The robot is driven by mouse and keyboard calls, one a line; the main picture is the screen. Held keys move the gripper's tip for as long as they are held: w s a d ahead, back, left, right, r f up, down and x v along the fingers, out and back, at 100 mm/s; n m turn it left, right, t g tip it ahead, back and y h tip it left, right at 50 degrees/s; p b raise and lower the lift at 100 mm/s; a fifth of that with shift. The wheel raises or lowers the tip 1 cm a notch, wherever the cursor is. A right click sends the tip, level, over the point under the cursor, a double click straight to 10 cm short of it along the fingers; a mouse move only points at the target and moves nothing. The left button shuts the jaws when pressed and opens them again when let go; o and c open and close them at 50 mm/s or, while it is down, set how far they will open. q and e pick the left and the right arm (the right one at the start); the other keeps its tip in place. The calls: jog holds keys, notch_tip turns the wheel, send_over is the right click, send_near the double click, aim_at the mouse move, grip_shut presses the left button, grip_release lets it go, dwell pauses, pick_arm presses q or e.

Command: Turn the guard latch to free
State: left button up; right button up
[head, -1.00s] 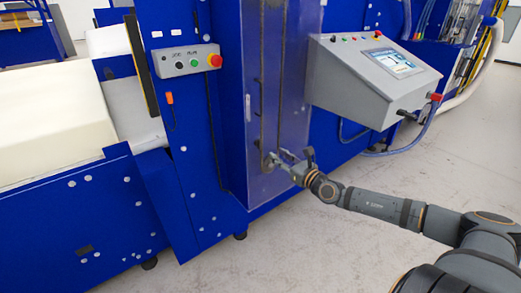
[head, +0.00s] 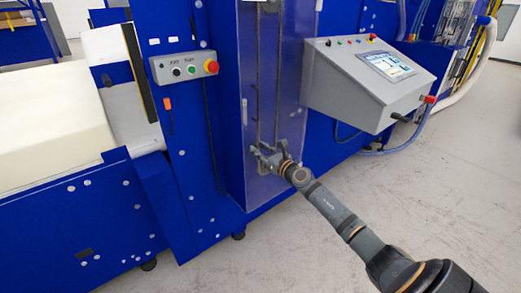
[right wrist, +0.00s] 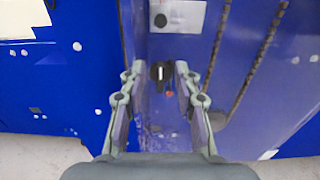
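The guard latch (right wrist: 160,72) shows in the right wrist view as a small black knob with a pale upright bar, on the blue machine face. A small red mark sits just below it. My right gripper (right wrist: 159,80) is open, with one finger on each side of the knob; I cannot tell whether either touches it. In the head view my right gripper (head: 267,155) is at the lower part of the clear guard panel (head: 285,100), and the latch is not distinguishable there. My left gripper is not in view.
A control box (head: 184,66) with a red stop button is left of the guard. A grey console (head: 365,85) juts out at right. Dark chains (right wrist: 240,85) hang beside the latch. A cream foam block (head: 50,130) lies at left. The floor at right is clear.

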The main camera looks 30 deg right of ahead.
jog(key=shift+c, duration=0.4)
grip_shut()
jog(key=shift+m, duration=0.3)
jog(key=m+p, duration=0.2)
jog(key=m, duration=0.3)
jog(key=m+p, duration=0.2)
jog(key=m, duration=0.4)
jog(key=d+f+m+p, duration=0.1)
jog(key=m+p, duration=0.2)
jog(key=m, duration=0.3)
jog(key=shift+m, duration=0.4)
